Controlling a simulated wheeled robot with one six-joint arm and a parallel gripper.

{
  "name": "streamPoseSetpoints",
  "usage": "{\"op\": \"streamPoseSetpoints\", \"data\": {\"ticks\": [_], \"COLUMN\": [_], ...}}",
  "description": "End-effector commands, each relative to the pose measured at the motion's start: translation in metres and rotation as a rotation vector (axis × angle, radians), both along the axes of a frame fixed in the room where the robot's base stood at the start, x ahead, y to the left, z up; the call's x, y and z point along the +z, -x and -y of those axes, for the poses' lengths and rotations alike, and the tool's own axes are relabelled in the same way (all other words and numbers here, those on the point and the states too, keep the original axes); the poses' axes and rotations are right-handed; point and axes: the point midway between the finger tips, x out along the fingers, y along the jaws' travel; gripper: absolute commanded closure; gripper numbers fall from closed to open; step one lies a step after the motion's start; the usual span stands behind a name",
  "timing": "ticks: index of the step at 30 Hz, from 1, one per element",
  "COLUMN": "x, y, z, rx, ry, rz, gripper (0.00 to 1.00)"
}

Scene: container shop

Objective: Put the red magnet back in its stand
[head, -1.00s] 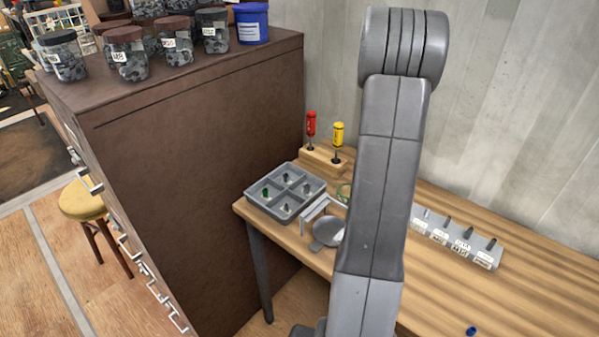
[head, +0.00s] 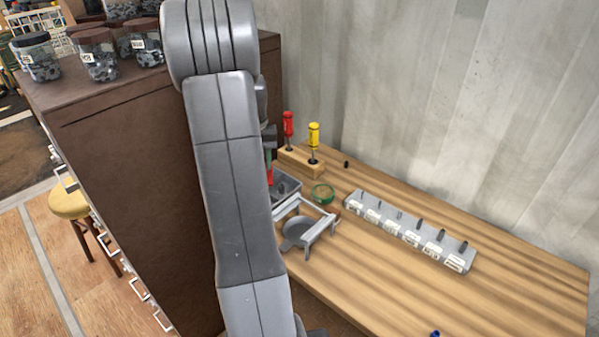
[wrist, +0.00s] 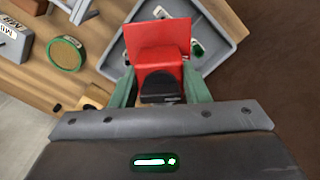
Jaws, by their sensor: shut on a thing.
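My gripper (wrist: 160,85) is shut on a red block with a flat red plate at its far end and a black part near me, apparently the red magnet (wrist: 158,52). The green fingers clasp its sides. In the head view my gripper is mostly hidden behind my arm, and a bit of the red magnet (head: 269,174) shows above the grey tray. A wooden stand (head: 300,161) at the back of the bench holds a red-handled and a yellow-handled tool upright. I cannot tell which stand belongs to the magnet.
The grey divided tray (wrist: 226,48) lies beneath the magnet, with small parts in it. Nearby are a green ring (head: 322,194), a grey frame with a round dish (head: 298,233) and a labelled bolt block (head: 410,232). A brown cabinet (head: 150,150) rises at left. The bench's right side is mostly clear.

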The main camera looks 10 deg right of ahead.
Motion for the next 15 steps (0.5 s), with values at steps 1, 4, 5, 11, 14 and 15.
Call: {"op": "streamPoseSetpoints", "data": {"ticks": [1,4,5,11,14,15], "x": [0.009,0.024,0.028,0.050,0.057,0.059], "y": [0.011,0.036,0.044,0.096,0.117,0.124], "z": [0.012,0.033,0.039,0.072,0.083,0.086], "rx": [0.052,0.193,0.235,0.508,0.618,0.656], "ry": [0.001,0.001,0.001,0.001,0.001,0.001], "rz": [0.005,0.006,0.006,0.003,0.002,0.003], "gripper": [0.98,0.98,0.98,0.98,0.98,0.98]}}
